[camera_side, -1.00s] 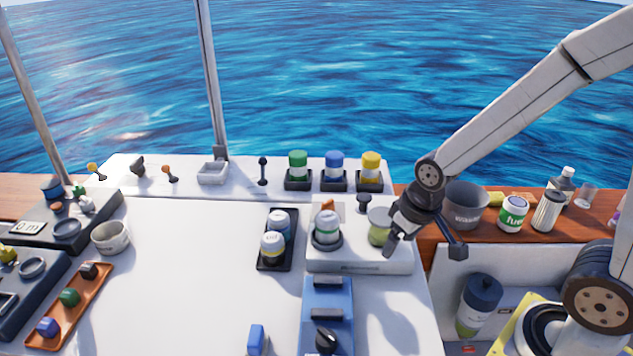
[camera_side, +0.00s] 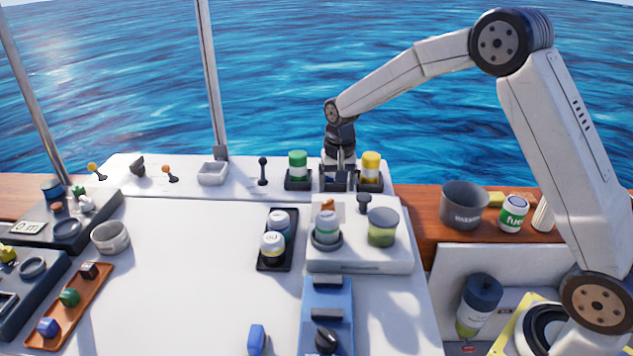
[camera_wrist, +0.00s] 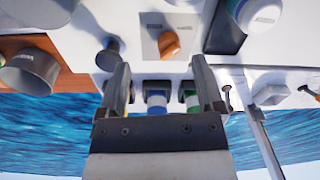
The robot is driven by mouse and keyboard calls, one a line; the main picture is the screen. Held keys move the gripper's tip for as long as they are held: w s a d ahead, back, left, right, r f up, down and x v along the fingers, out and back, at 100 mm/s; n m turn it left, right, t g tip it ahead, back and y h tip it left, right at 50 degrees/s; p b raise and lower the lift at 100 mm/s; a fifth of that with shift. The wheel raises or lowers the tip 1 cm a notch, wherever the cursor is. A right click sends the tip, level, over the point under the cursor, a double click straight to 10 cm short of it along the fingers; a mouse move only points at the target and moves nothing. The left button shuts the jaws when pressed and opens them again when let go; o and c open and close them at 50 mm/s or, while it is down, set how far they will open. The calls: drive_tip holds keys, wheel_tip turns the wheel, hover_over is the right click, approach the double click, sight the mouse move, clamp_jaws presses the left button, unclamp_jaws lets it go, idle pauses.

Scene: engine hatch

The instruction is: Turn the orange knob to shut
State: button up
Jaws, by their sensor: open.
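The orange knob (camera_side: 328,204) stands on the white raised block, partly hidden behind a grey-white jar in the side view.
A green-capped canister (camera_side: 298,168) and a yellow-capped canister (camera_side: 370,170) flank my gripper. A dark knob (camera_side: 364,202) and a green jar (camera_side: 383,228) are right of the orange knob. A grey mug (camera_side: 464,208) stands on the wooden ledge. The white deck's left middle is clear.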

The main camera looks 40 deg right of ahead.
drive_tip(key=m, duration=0.2)
hover_over(328, 201)
drive_tip(key=shift+f+g, duration=0.3)
drive_tip(key=shift+f, duration=0.15)
drive_tip(key=shift+f, duration=3.9)
clamp_jaws()
